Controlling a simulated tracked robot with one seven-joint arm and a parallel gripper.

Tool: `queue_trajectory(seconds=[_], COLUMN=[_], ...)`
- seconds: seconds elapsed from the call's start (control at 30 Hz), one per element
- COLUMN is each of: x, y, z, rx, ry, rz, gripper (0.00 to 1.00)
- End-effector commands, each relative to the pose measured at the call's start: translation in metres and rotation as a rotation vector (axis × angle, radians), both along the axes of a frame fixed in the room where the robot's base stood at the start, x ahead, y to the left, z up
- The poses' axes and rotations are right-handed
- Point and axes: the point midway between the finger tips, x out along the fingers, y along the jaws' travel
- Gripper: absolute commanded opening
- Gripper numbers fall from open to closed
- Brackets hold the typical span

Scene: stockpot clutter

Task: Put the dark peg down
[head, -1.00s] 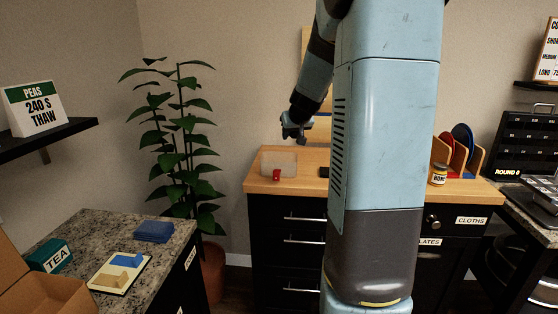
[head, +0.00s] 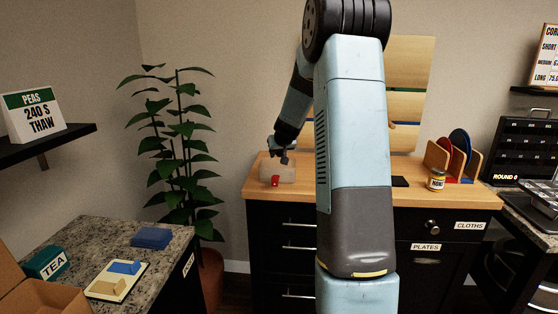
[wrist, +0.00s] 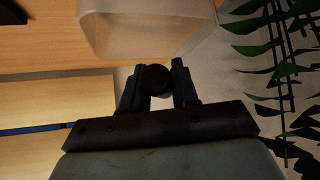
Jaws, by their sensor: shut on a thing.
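My gripper (head: 284,157) is over the wooden counter at its left end, close above the translucent bin in the head view. In the wrist view its two fingers are shut on the dark peg (wrist: 154,80), which shows as a round dark end between them. The translucent bin (wrist: 150,45) lies just beyond the fingertips in the wrist view, and the peg appears outside its rim there. In the head view the peg is too small and dark to tell from the gripper. I cannot tell how far the peg is above the counter.
A small red object (head: 275,181) is at the front of the bin (head: 290,174). The wooden counter (head: 340,195) has free room to the right of it. A dark flat item (head: 400,182), a labelled jar (head: 436,180) and a plate rack are farther right. A leafy plant (head: 180,150) stands left.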

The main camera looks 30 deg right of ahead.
Motion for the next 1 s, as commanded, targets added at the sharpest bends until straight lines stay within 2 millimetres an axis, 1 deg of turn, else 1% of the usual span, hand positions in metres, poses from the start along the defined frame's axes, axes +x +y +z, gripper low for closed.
queue_trajectory(seconds=[0.03,0.1,0.23,0.5,1.0], x=[-0.001,-0.001,-0.001,-0.001,-0.001], y=[-0.001,-0.001,-0.001,0.000,-0.001], z=[-0.009,-0.018,-0.030,-0.030,-0.041], rx=[0.002,0.003,0.002,0.001,0.001], ry=[0.004,0.003,0.002,0.001,0.001], rz=[-0.001,-0.002,-0.002,-0.001,-0.001], gripper=[0.00,0.00,0.00,0.00,0.00])
